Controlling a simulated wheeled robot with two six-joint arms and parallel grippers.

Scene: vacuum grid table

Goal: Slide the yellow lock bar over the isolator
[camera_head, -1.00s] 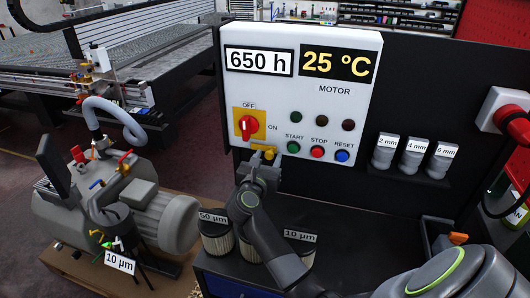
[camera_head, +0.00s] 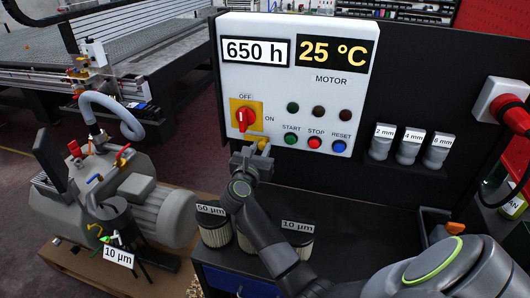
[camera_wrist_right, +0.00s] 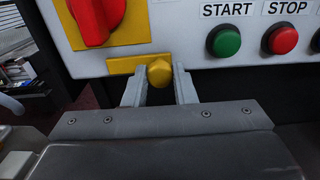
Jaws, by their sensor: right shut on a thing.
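The isolator is a red rotary knob (camera_head: 243,117) on a yellow plate, upright at OFF on the white panel; its lower part also shows in the right wrist view (camera_wrist_right: 95,18). The yellow lock bar (camera_wrist_right: 123,66) lies level just below that plate, with a yellow hexagonal knob (camera_wrist_right: 159,73) at its right end. My right gripper (camera_wrist_right: 160,86) reaches up from below, with one finger on each side of the knob and shut on it. In the head view the gripper (camera_head: 255,150) partly hides the bar. My left gripper is not in view.
Green START (camera_head: 291,138), red STOP (camera_head: 315,142) and blue RESET (camera_head: 339,147) buttons sit close right of the lock bar. Filter cartridges (camera_head: 298,240) stand on the bench below my right arm. A pump (camera_head: 150,205) stands at left.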

